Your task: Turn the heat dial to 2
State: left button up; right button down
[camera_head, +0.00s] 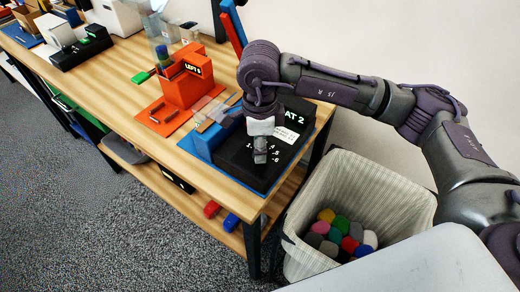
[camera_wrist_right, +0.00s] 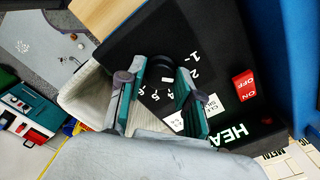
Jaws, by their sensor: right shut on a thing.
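The black heat unit (camera_head: 240,150) stands on the table's near right corner, with white lettering ending in "AT 2" partly hidden by my right arm. In the right wrist view, its round black dial (camera_wrist_right: 158,68) sits among white numbers. I can read 1, 2, 4, 5 and 6 there. My right gripper (camera_head: 260,157) points down over the dial. In the wrist view, my right gripper (camera_wrist_right: 160,88) has one finger on each side of the dial and is shut on it. Which number the dial points to is not clear. My left gripper is not in view.
A red switch marked ON/OFF (camera_wrist_right: 245,85) is beside the dial. An orange box (camera_head: 185,85) and blue block (camera_head: 205,140) stand on the table (camera_head: 130,75) to the left. A lined bin (camera_head: 385,195) with several coloured balls stands at the table's right end.

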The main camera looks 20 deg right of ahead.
dwell(0.4)
jog(key=c, duration=0.8)
grip_release()
jog(key=shift+o, duration=0.2)
notch_tip(320, 180, up, 12)
